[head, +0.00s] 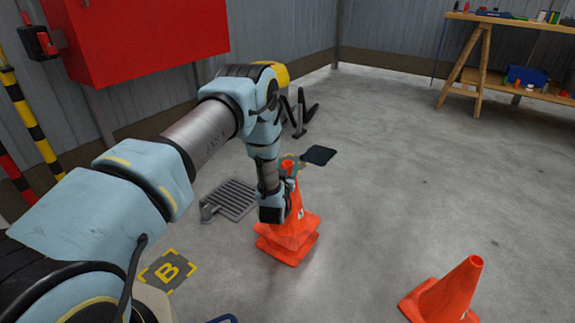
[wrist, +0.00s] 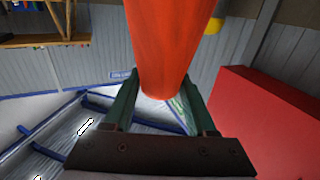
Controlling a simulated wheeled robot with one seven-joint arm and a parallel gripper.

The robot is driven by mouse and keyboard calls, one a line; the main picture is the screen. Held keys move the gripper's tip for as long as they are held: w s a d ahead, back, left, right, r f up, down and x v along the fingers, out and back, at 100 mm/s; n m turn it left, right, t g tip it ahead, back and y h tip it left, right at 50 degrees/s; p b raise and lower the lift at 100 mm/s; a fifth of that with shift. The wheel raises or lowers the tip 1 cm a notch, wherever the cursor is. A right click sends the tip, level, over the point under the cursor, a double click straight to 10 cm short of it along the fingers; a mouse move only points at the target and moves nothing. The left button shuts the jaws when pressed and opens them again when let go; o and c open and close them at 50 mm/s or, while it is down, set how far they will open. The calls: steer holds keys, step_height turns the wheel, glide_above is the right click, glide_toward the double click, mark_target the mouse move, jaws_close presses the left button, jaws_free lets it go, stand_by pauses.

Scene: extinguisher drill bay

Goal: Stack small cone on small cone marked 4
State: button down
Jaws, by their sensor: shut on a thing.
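My gripper (head: 274,207) is shut on an orange small cone (head: 299,218), low in the middle of the head view. In the wrist view the held cone (wrist: 170,40) fills the upper middle between the two fingers of my gripper (wrist: 160,92). Its base sits just above a second orange base, the lower cone (head: 287,252), which stands on the floor. The held cone appears upright and over the lower one; I cannot tell whether it rests on it fully. Most of the lower cone is hidden. No 4 is readable on either cone.
Another orange cone (head: 446,292) stands at the lower right. A floor grate (head: 232,197) and a yellow-framed B mark (head: 168,269) lie to the left. A red cabinet (head: 145,40) hangs behind, and a wooden bench (head: 515,88) stands at the back right. The middle-right floor is clear.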

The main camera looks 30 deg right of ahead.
step_height(320, 180, down, 7)
steer(key=b, duration=0.4)
steer(key=shift+r+b, duration=0.15)
steer(key=shift+b, duration=0.25)
steer(key=shift+c, duration=2.3)
jaws_free()
steer(key=o, duration=0.3)
